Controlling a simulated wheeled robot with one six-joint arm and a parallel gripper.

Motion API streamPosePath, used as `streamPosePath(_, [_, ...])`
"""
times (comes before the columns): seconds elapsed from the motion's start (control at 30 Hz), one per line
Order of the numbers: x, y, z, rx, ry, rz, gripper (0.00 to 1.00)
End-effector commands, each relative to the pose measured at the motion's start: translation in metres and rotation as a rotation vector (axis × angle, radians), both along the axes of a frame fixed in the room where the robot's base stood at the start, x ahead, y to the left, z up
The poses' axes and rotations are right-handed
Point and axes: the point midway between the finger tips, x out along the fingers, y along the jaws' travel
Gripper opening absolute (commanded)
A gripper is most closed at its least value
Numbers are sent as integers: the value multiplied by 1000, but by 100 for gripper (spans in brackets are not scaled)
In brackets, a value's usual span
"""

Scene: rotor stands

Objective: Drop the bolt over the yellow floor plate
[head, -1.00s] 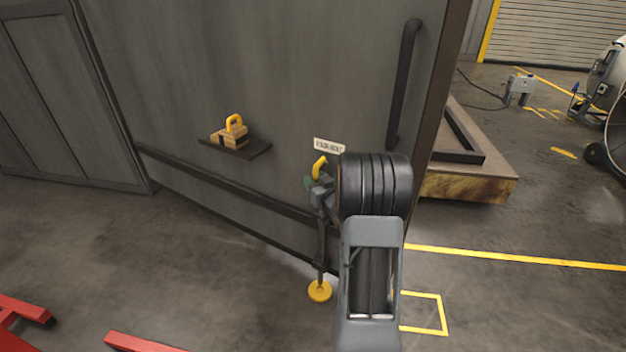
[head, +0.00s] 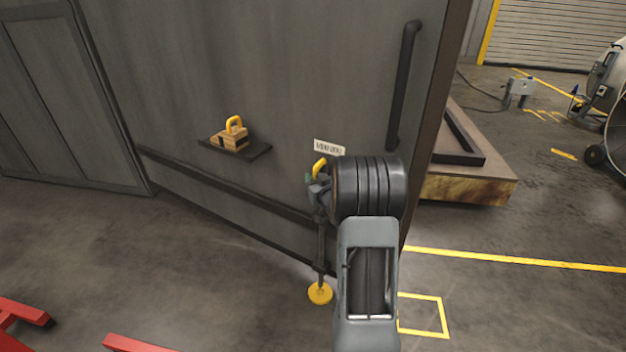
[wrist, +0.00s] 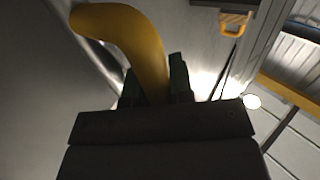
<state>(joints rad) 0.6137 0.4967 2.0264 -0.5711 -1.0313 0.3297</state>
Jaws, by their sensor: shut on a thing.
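The bolt's yellow handle (head: 319,167) sits low on the grey panel, just under a small white label. Its dark rod (head: 321,245) runs down upright from there. The round yellow floor plate (head: 320,293) lies on the floor at the rod's lower end; I cannot tell whether the tip touches it. My gripper (head: 311,182) is at the handle, partly hidden by my own wrist. In the wrist view the bent yellow handle (wrist: 140,45) passes between the green fingers of my gripper (wrist: 156,82), which are shut on it.
A dark shelf (head: 255,151) on the panel holds a wooden block with a yellow loop (head: 235,138). A black vertical handle (head: 403,85) is at the panel's right edge. Red bars (head: 140,344) lie at the lower left. A low wooden platform (head: 470,185) stands right.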

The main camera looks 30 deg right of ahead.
Motion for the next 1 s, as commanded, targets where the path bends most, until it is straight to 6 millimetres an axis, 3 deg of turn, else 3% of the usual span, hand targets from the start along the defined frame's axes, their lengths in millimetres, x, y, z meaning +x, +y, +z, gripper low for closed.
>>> streamPosePath(0.1, [0,0,0,0,0,0,0])
streamPosePath(0.43, [0,0,-3,0,0,0,0])
streamPosePath(0.8, [0,0,-58,0,0,1,0])
streamPosePath(1.0, [0,0,-60,-1,0,0,0])
